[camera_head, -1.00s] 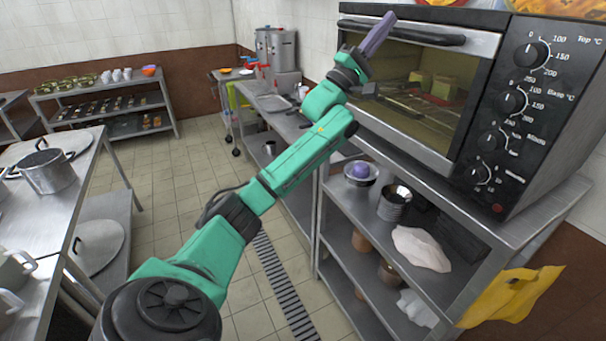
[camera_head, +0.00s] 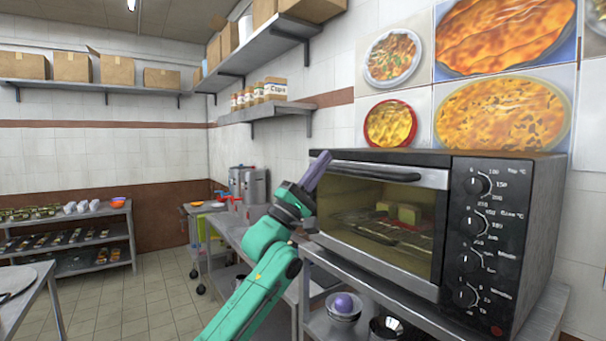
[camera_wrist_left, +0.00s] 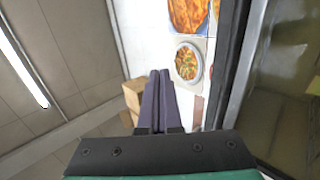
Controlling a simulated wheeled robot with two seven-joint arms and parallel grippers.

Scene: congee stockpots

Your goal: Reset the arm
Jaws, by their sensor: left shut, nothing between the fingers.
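My left gripper (camera_head: 317,171) is at the end of my green arm, raised just in front of the upper left corner of the oven. Its purple fingers point up and are shut with nothing between them. In the left wrist view the two fingers (camera_wrist_left: 158,95) lie side by side, with the oven's dark door edge (camera_wrist_left: 232,70) close on the right. I cannot tell whether the gripper touches the oven (camera_head: 420,164). My right gripper does not show.
The oven stands on a metal shelf unit (camera_head: 375,290) with bowls (camera_head: 343,307) below. A wall shelf (camera_head: 262,50) with boxes hangs above and behind the arm. A counter with stockpots (camera_head: 248,184) is at the back. The floor at left (camera_head: 150,305) is clear.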

